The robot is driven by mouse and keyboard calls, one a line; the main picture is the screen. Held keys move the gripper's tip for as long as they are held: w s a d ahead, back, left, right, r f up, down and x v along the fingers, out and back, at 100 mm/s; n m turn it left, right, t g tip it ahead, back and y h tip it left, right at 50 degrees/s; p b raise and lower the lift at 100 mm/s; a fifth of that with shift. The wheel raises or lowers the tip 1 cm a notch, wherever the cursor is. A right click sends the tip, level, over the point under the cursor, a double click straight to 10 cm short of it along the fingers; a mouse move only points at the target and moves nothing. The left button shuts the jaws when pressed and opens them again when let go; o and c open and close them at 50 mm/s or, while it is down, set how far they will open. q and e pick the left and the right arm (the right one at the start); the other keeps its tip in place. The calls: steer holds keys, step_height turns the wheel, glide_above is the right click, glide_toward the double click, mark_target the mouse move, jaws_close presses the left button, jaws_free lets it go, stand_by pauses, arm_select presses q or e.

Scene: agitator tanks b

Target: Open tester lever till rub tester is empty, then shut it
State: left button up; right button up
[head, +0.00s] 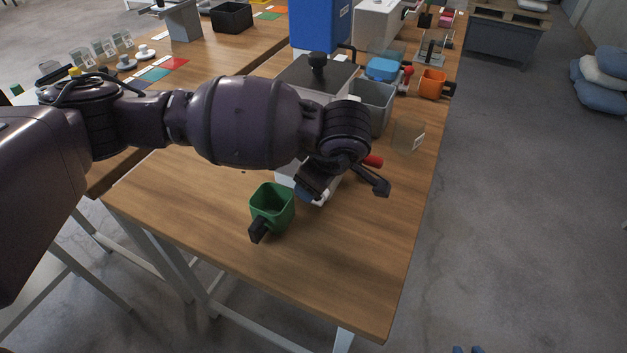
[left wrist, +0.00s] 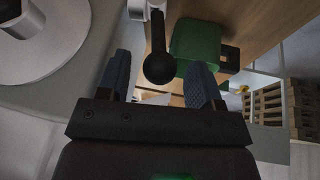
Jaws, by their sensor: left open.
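The tester (head: 318,78) is a white body with a grey top and black knob, largely hidden behind my left arm in the head view. In the left wrist view, a black lever (left wrist: 158,64) with a rounded end hangs from a white fitting (left wrist: 146,8). My left gripper (left wrist: 160,72) is open, its blue fingers on either side of the lever; contact cannot be told. The green jug (head: 272,205) with a black handle stands upright below, and shows in the left wrist view (left wrist: 194,44). My right gripper (head: 467,350) shows only two separated blue fingertips at the bottom edge.
A grey bin (head: 374,108) stands right of the tester, with a red knob (head: 372,161) nearer. An orange jug (head: 433,84), a blue container (head: 382,69) and a tall blue tank (head: 318,22) are farther back. The table's front (head: 340,265) is clear.

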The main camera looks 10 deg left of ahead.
arm_select(q)
steer(key=shift+w+a+f, duration=0.2)
steer(key=shift+w+f, duration=0.05)
steer(key=shift+f, duration=0.4)
jaws_close()
